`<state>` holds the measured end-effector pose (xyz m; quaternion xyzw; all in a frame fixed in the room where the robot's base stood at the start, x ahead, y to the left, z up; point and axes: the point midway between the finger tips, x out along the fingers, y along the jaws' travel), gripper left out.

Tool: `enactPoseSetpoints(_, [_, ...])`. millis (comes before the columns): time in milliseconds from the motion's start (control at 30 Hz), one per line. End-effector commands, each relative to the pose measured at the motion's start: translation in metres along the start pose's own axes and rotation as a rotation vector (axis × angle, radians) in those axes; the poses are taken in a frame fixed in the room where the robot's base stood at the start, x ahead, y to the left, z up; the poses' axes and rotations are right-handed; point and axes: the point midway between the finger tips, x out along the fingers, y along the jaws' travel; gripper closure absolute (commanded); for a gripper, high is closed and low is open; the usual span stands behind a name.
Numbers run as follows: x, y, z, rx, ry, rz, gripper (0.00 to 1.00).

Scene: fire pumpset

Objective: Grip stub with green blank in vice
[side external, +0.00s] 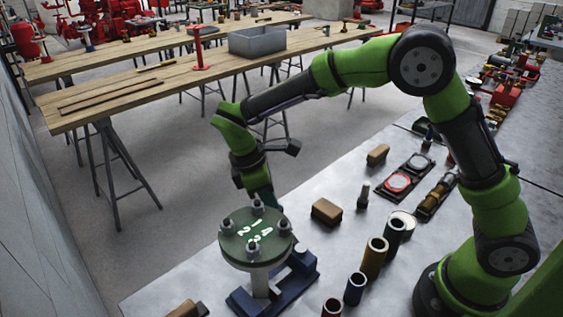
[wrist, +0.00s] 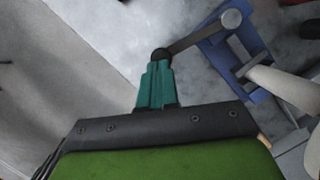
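The green blank (side external: 257,241) is a round disc with white digits and several bolts. It sits level on the pale stub (side external: 260,284), which stands upright at the blue vice (side external: 301,266). In the wrist view the vice (wrist: 259,60) has a bar handle (wrist: 196,38) with a round end, and the stub (wrist: 283,88) is partly cut off at right. My gripper (wrist: 159,62) has teal fingers, with their tips at the dark knob at the handle's near end. The fingers overlap, so their gap is hidden. In the side view the blank hides the fingertips.
A brown block (side external: 326,211) and a small bolt-like part (side external: 363,196) lie right of the vice. Several coloured sleeves (side external: 374,257) stand in front of my arm. A black tray (side external: 398,181) holds round parts. The bench's left edge is close to the vice.

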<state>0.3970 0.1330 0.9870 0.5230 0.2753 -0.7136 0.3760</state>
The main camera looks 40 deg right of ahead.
Motion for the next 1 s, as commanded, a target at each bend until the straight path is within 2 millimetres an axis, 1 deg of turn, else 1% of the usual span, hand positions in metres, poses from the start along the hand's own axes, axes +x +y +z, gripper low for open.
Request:
enactPoseSetpoints(500, [0.008, 0.007, 0.018, 0.149, -0.011, -0.050, 1.00])
enactPoseSetpoints(1000, [0.014, 0.011, 0.032, 0.289, -0.013, -0.095, 1.00])
